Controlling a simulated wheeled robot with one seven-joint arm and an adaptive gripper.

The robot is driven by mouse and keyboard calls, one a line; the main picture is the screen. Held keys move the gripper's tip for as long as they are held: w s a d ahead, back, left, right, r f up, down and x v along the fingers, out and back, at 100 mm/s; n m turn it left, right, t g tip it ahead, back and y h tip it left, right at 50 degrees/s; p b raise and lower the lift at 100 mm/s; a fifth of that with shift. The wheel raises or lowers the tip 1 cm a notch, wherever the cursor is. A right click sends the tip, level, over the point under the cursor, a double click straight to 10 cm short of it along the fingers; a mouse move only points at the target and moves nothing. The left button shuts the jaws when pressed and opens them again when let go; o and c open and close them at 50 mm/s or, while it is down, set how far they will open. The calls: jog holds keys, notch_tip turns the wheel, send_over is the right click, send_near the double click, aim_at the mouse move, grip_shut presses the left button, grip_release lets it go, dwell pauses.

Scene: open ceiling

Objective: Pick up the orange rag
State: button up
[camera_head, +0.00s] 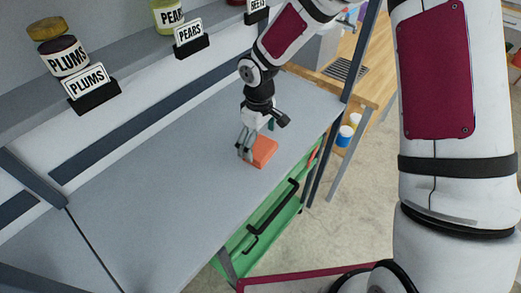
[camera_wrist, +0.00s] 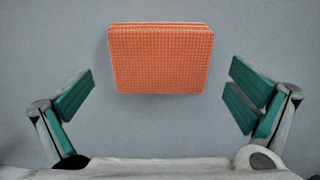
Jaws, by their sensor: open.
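The orange rag (camera_head: 264,151) is a folded, waffle-textured block lying flat on the grey worktop near its front edge. In the wrist view the rag (camera_wrist: 160,60) sits above the middle of the picture, beyond the fingertips and roughly centred between them. My gripper (camera_head: 255,147) points down over the worktop right by the rag, partly covering its left side in the head view. In the wrist view my gripper (camera_wrist: 160,92) is open, with its green finger pads wide apart and nothing between them. I cannot tell the exact height of the fingers above the worktop.
The grey worktop (camera_head: 150,190) is otherwise bare to the left. A shelf behind it holds a plums jar (camera_head: 62,57) and a pears jar (camera_head: 168,16) with label signs. A green drawer (camera_head: 262,232) with black handles is below the front edge.

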jog(key=shift+f, duration=1.35)
jog(key=shift+c, duration=0.6)
jog(key=c, duration=1)
jog(key=shift+o, duration=0.2)
jog(key=shift+r, duration=0.1)
